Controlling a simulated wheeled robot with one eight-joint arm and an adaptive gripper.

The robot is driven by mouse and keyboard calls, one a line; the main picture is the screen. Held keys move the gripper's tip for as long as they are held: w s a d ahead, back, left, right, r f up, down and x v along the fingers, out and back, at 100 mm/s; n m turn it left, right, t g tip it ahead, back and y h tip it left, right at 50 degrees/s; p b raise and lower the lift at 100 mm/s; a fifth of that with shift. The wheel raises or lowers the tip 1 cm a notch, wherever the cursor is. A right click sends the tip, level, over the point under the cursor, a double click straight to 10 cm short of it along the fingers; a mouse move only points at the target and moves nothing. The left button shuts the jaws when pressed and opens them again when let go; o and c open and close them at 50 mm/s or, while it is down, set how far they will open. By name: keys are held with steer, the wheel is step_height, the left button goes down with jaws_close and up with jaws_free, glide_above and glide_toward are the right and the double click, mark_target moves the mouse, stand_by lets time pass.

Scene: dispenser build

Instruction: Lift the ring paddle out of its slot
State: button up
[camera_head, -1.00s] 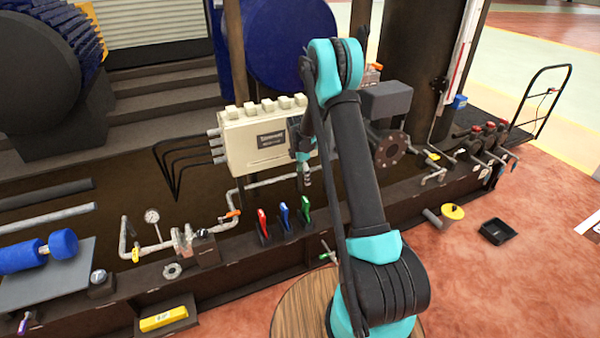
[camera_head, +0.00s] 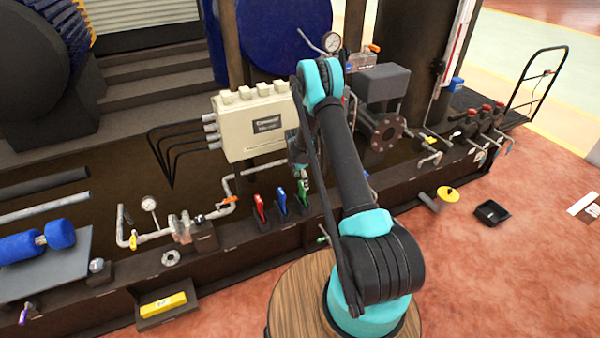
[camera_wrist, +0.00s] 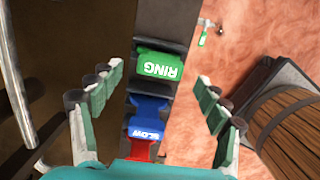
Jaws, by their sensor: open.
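The ring paddle (camera_wrist: 160,66) is green with white "RING" lettering and stands in a dark holder. In the head view the green ring paddle (camera_head: 303,193) is the rightmost of three paddles and looks upright in its slot. My gripper (camera_wrist: 158,80) is open, with its fingers spread on either side of the green paddle and no contact visible. In the head view my gripper (camera_head: 302,174) is just above the green paddle, partly hidden by my arm. How far the fingertips are above the paddle is hard to tell.
A lettered blue paddle (camera_wrist: 148,120) and a red paddle (camera_wrist: 141,150) stand in line beside the green one. A cream control box (camera_head: 250,125) is close behind the paddles. A pipe (camera_wrist: 20,80) runs at the wrist view's left. A round wooden top (camera_wrist: 290,130) is at right.

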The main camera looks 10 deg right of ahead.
steer(key=shift+w+d+f, duration=0.1)
steer(key=shift+d+f, duration=0.05)
steer(key=shift+f, duration=1.2)
steer(key=shift+d+f, duration=0.15)
steer(key=shift+f, duration=1.15)
steer(key=c, duration=1.6)
steer(key=shift+r, duration=5.55)
steer(key=shift+c, duration=0.3)
step_height(320, 180, up, 5)
glide_above(302, 184)
steer(key=shift+w+d, duration=0.1)
steer(key=shift+d, duration=0.05)
